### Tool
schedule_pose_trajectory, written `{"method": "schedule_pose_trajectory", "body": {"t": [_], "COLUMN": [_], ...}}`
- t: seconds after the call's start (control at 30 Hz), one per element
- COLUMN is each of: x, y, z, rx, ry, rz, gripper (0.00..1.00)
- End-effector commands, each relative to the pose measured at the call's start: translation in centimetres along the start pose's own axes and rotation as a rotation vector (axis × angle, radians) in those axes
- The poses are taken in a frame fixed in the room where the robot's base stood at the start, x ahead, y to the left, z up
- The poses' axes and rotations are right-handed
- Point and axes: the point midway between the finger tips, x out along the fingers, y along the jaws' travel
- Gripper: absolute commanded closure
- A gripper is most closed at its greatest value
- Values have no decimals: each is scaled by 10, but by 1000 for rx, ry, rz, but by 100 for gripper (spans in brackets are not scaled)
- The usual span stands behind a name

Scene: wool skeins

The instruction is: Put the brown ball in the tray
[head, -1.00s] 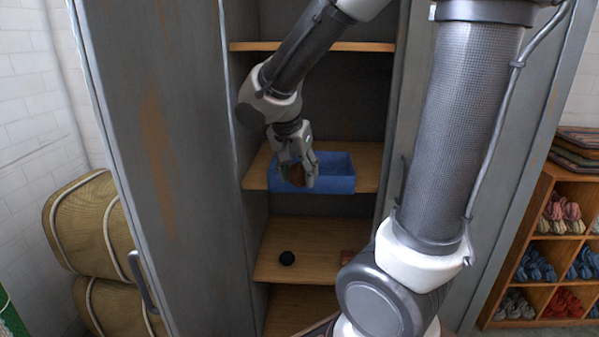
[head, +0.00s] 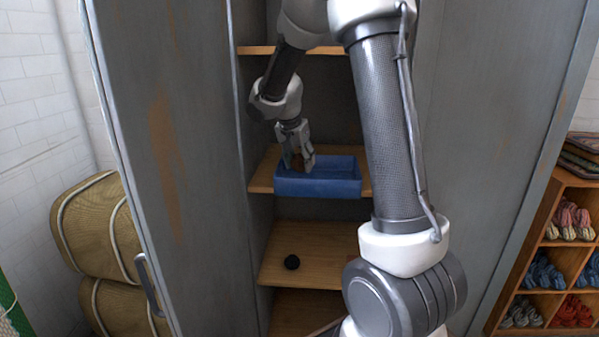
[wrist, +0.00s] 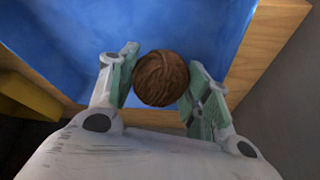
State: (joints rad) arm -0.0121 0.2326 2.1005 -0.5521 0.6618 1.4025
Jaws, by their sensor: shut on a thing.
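The brown ball (wrist: 161,78) is a round wool ball, held between the two fingers of my gripper (wrist: 160,85) in the wrist view. In the head view my gripper (head: 299,160) points down over the left part of the blue tray (head: 318,187), and the ball (head: 297,162) is mostly hidden by the fingers. The tray stands on a wooden cabinet shelf. The blue tray floor (wrist: 140,25) fills the view behind the ball in the wrist view. I cannot tell whether the ball touches the tray.
Another shelf (head: 262,50) is above. Grey cabinet doors (head: 160,130) stand open on both sides. Wool skeins (head: 568,222) fill a rack at right.

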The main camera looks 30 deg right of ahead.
Motion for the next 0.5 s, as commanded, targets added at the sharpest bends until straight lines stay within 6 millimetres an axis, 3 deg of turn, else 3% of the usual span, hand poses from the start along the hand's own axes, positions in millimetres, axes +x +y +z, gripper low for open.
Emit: {"method": "schedule_pose_trajectory", "body": {"t": [0.3,0.5], "x": [33,34], "y": [0,0], "z": [14,15], "rx": [-1,0], "ry": [-1,0], "rz": [2,-1], "gripper": [73,73]}}
